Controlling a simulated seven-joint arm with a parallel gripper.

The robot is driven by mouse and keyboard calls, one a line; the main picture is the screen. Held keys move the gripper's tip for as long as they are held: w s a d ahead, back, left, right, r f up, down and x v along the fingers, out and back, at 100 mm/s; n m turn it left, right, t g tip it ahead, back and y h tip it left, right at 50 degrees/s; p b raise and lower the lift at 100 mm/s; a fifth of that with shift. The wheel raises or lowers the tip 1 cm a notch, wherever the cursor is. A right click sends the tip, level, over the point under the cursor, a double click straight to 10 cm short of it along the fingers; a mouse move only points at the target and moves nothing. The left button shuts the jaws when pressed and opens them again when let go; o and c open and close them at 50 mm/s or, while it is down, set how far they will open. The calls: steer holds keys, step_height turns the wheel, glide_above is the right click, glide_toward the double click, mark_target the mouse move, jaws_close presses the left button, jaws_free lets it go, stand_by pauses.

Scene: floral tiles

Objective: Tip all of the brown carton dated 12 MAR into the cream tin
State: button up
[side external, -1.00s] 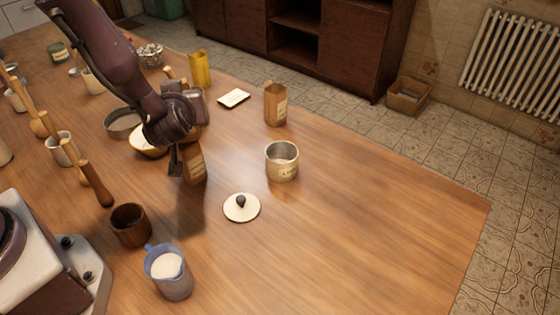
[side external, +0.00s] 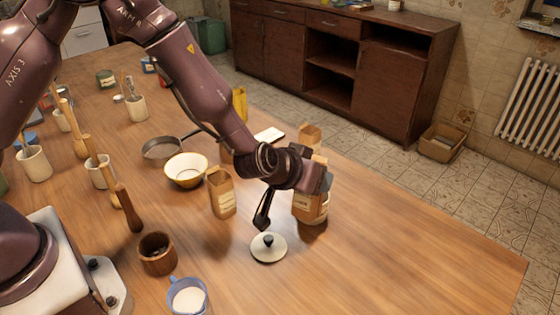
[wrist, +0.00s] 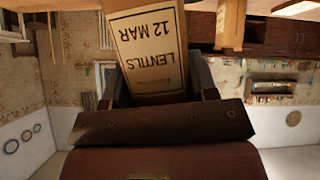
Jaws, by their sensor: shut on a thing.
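The brown carton (wrist: 150,45) labelled LENTILS, 12 MAR is in my gripper (side external: 310,184), which is shut on it. In the wrist view its print is upside down, but the room is inverted there too, so it looks roughly upright. In the side external view my gripper and carton overlap the cream tin (side external: 315,219), hiding its mouth. I cannot tell whether the carton is above the tin or in front of it. The tin's round cream lid (side external: 268,249) with a dark knob lies on the table. The carton's contents are hidden.
A similar brown carton (side external: 222,194) stands left of my gripper, and another (side external: 310,136) behind it. A cream bowl (side external: 186,171), wooden mug (side external: 157,255) and blue jug (side external: 188,297) stand to the left. The table (side external: 410,250) is clear at right.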

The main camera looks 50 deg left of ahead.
steer(key=shift+d, duration=0.15)
steer(key=shift+f+g+h, duration=0.3)
steer(key=shift+f+g, duration=0.25)
steer(key=shift+f, duration=0.6)
steer(key=shift+f+g+h, duration=0.3)
steer(key=shift+f+g, duration=0.25)
steer(key=shift+f, duration=0.55)
steer(key=shift+s, duration=0.1)
steer(key=shift+r, duration=0.1)
steer(key=shift+d+r+n+g+h, duration=0.1)
steer(key=shift+r+n+g+h, duration=0.2)
steer(key=shift+g, duration=0.25)
steer(key=shift+d+r+n+g+h, duration=0.1)
steer(key=shift+r+n+g+h, duration=0.15)
steer(key=shift+g, duration=0.3)
steer(key=shift+a+r+n+g+h, duration=0.15)
steer(key=shift+r+n+g+h, duration=0.1)
steer(key=shift+g+h, duration=0.6)
steer(key=shift+g, duration=0.35)
